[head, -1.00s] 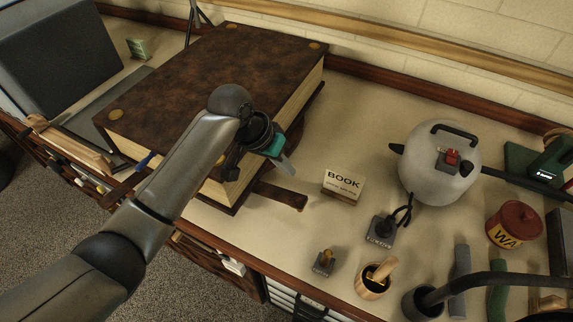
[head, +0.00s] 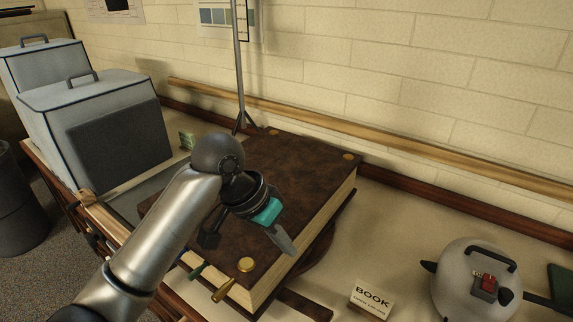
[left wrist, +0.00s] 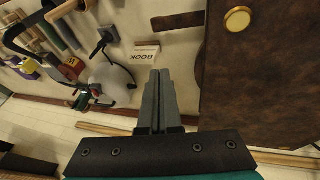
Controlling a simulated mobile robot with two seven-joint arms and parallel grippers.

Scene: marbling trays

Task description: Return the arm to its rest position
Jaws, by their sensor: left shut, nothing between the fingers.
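My left arm comes in from the lower left of the head view. My left gripper (head: 285,240) has grey fingers and a teal band, and is in front of the book's right part in the picture. In the left wrist view its two fingers (left wrist: 158,95) lie together, shut and empty. The large brown book (head: 300,165) with brass corner studs lies closed on the bench. The book also shows at the right of the left wrist view (left wrist: 265,80), beside the fingers. My right gripper is not in view.
A white BOOK card (head: 371,298) stands right of the book. A round grey pot (head: 460,285) with a red switch is at the lower right. Grey bins (head: 95,115) stand at the left, a thin stand (head: 239,70) behind the book. Bare bench lies between card and wall.

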